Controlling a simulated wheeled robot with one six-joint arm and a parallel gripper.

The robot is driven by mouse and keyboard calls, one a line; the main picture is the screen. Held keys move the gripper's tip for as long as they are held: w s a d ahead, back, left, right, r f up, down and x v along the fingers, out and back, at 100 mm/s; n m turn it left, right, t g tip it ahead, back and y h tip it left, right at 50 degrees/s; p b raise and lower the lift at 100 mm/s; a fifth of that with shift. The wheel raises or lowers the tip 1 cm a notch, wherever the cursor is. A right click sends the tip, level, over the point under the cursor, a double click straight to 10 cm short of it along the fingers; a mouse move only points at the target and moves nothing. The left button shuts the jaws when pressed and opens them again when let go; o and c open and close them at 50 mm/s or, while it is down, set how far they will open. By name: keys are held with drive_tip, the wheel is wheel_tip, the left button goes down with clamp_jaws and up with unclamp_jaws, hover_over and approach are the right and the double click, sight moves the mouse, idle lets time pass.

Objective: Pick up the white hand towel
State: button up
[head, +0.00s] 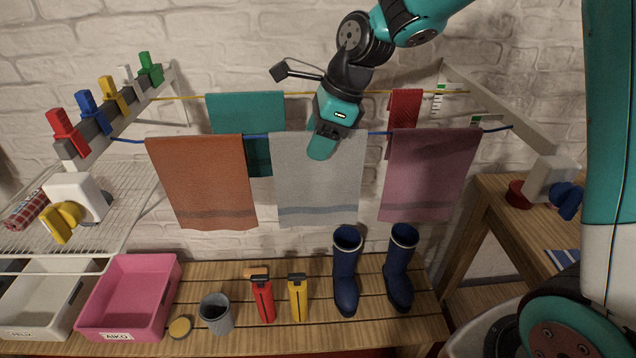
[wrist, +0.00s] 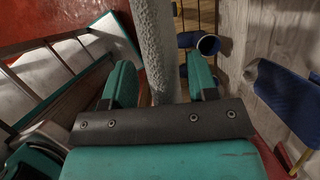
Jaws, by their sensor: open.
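The white hand towel (head: 315,200) hangs over the blue front line, between the orange towel (head: 205,180) and the mauve towel (head: 430,175). A grey band crosses it near its bottom edge. My gripper (head: 321,147) is at its upper part, covering a little of it in the head view. In the wrist view, a pale fuzzy strip of the towel (wrist: 155,35) runs between the two teal fingers of my gripper (wrist: 161,82). The fingers are apart, with a gap on the strip's right side. The strip's lower end is hidden behind the gripper body.
A teal towel (head: 230,108) and a red cloth (head: 404,105) hang on the yellow line behind.

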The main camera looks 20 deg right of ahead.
drive_tip(key=shift+f, duration=0.25)
idle(0.4)
clamp_jaws()
